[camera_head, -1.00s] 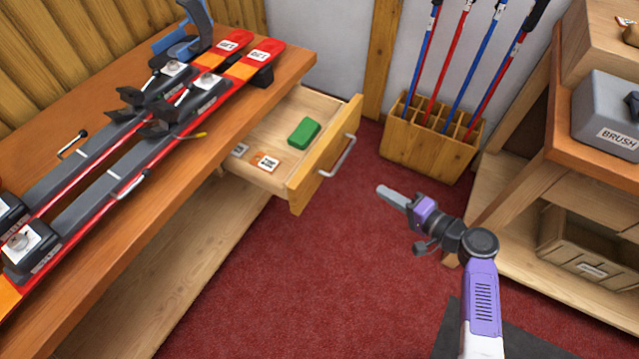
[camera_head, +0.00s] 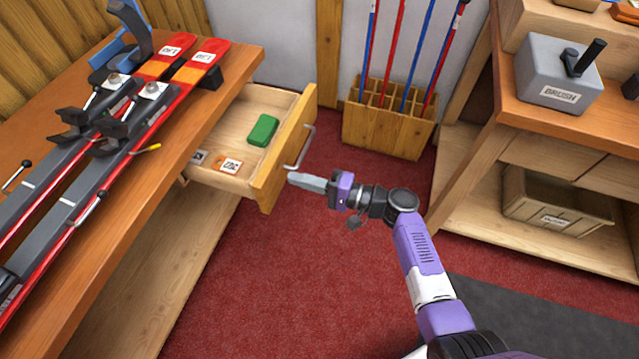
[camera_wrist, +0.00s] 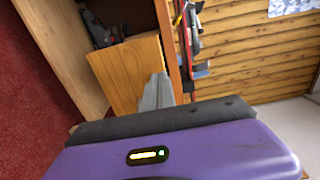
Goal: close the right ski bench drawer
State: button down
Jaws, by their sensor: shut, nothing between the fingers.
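The right ski bench drawer (camera_head: 284,152) is pulled out from under the bench top at the bench's right end. Its light wooden front carries a silver bar handle (camera_head: 304,150). Inside lie a green block (camera_head: 263,130) and a small labelled item (camera_head: 230,165). My gripper (camera_head: 296,178) is shut and empty, its fingers pointing left at the drawer front, close to the handle's lower end. I cannot tell whether they touch it. In the wrist view the grey fingers (camera_wrist: 156,92) show before the wooden drawer front (camera_wrist: 122,72).
Red skis (camera_head: 110,140) lie on the ski bench top (camera_head: 150,190). A wooden pole rack (camera_head: 385,130) stands by the back wall. At right, another bench holds a grey brush box (camera_head: 556,72), with a wooden bin (camera_head: 555,205) below. Red carpet between the benches is clear.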

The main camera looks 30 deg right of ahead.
aim_at(272, 172)
jog(key=shift+x, duration=2.1)
jog(key=shift+w+a, duration=0.1)
jog(key=b+x, duration=1.1)
jog(key=x, duration=0.5)
jog(key=shift+w+a, duration=0.25)
jog(key=shift+a, duration=0.05)
jog(key=shift+f, duration=0.1)
